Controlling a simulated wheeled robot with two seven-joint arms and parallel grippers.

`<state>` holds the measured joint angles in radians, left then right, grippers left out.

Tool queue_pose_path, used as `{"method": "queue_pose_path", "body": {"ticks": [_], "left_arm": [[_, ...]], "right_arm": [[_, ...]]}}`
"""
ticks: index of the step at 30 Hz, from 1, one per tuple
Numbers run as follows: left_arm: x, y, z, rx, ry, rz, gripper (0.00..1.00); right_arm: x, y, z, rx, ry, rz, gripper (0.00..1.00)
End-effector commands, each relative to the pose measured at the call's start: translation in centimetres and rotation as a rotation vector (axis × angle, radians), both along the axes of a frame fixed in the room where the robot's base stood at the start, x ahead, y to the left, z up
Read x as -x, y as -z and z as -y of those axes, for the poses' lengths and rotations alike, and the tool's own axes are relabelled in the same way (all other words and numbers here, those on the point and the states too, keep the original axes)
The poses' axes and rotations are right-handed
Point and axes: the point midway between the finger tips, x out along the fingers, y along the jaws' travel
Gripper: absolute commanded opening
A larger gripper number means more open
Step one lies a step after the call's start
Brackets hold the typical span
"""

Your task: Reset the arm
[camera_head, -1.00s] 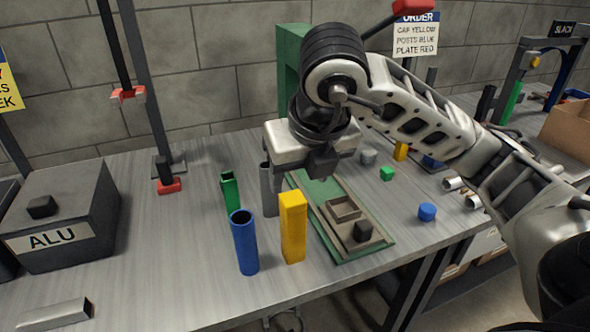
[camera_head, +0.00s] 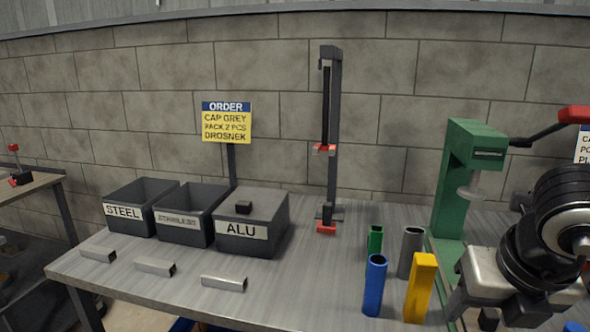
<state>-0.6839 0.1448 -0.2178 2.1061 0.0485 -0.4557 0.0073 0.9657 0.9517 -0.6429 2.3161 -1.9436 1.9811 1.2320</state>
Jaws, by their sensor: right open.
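My right arm comes in from the right edge. Its right gripper (camera_head: 473,312) points down beside the yellow post, close to the bottom right of the view, and it is open. Its fingertips are partly cut off or dark, and I see nothing held between them. The yellow square post (camera_head: 420,288), blue tube (camera_head: 375,286), green post (camera_head: 375,241) and grey tube (camera_head: 410,252) stand upright on the table left of the gripper. My left gripper is not in view.
A green press (camera_head: 455,190) stands behind my right arm. Three bins, STEEL (camera_head: 122,212), a middle one (camera_head: 183,220) and ALU (camera_head: 241,232), stand at the left. Several metal profiles (camera_head: 155,267) lie before them. A tall stand (camera_head: 332,150) rises mid-table. The table's middle (camera_head: 300,265) is clear.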

Motion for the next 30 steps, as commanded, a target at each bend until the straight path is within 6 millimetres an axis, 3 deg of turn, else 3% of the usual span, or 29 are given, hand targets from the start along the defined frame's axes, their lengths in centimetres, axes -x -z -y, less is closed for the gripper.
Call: {"method": "queue_pose_path", "body": {"ticks": [8,13,17,20,22,25,27,29,30], "left_arm": [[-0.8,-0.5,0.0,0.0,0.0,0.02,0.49],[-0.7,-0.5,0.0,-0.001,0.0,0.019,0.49],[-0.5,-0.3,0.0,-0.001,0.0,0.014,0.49],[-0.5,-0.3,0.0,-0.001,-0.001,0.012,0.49],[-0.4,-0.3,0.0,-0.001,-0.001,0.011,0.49],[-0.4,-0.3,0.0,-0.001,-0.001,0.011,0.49],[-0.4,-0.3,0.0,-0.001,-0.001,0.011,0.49],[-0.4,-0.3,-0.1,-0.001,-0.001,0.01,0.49],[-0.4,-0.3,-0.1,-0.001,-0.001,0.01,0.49]], "right_arm": [[2.1,3.3,-6.4,-0.248,-0.237,-0.141,0.58],[4.7,4.5,-11.8,-0.508,-0.402,-0.239,0.58],[7.7,3.7,-17.2,-0.863,-0.525,-0.328,0.58],[9.5,0.7,-21.2,-1.304,-0.543,-0.372,0.58],[8.9,-2.1,-22.4,-1.65,-0.442,-0.361,0.58],[5.2,-3.8,-21.2,-2.075,-0.121,-0.285,0.58],[1.8,-2.2,-18.9,-2.283,0.221,-0.206,0.58],[-0.6,1.2,-16.5,-2.373,0.554,-0.143,0.58],[-1.5,3.8,-15.2,-2.389,0.756,-0.109,0.58]]}}
